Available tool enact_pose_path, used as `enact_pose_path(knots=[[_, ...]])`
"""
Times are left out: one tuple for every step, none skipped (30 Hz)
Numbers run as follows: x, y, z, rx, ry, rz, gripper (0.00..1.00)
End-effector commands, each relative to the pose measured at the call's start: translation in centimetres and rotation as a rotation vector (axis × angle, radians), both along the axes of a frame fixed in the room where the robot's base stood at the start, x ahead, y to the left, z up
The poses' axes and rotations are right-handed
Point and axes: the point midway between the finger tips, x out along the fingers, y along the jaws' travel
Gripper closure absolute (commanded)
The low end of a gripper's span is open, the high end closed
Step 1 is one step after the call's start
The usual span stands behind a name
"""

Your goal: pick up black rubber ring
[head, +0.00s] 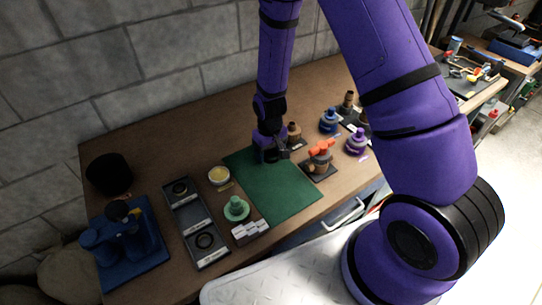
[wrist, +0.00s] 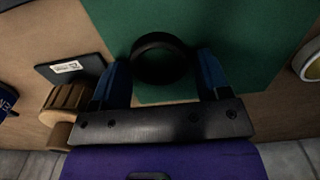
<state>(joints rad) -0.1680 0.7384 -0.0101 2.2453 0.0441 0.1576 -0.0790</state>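A black rubber ring (wrist: 160,39) shows in the wrist view over the green mat (wrist: 215,25), in front of my gripper (wrist: 165,75). My gripper's two blue fingers are spread, one on each side of the ring's near part. A small gap shows at the right finger; the left finger looks very close to the ring. I cannot tell whether it touches. The ring is not clear there, hidden by the gripper.
Left of the mat, a grey tray (head: 192,216) holds other dark rings. A green stepped piece (head: 236,209) and a yellowish round dish (head: 219,176) stand between. Brown, blue and purple stepped pieces stand on the right. The mat's middle is clear. A block wall runs behind.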

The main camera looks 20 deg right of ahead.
Motion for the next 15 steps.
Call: enact_pose_path(knots=[[0.00,-0.01,0.01,0.000,0.000,0.000,0.42],[-0.01,-0.01,0.01,0.000,0.000,0.000,0.49],[-0.01,-0.01,0.01,0.000,0.000,0.000,0.58],[-0.01,0.00,0.01,0.000,0.000,0.000,0.65],[-0.01,0.00,0.01,0.000,0.000,0.000,0.67],[-0.01,0.00,0.01,0.000,0.000,0.000,0.68],[-0.01,0.00,0.01,0.000,0.000,0.000,0.68],[-0.01,0.00,0.01,0.000,0.000,0.000,0.68],[-0.01,0.00,0.01,0.000,0.000,0.000,0.68],[-0.01,0.00,0.01,0.000,0.000,0.000,0.68],[-0.01,0.00,0.01,0.000,0.000,0.000,0.68],[0.00,-0.01,0.03,0.000,0.000,0.000,0.68],[0.00,-0.01,0.05,0.000,0.000,0.000,0.68],[0.02,-0.01,0.08,0.000,0.000,0.000,0.68],[0.04,-0.01,0.15,0.000,0.000,0.000,0.68]])
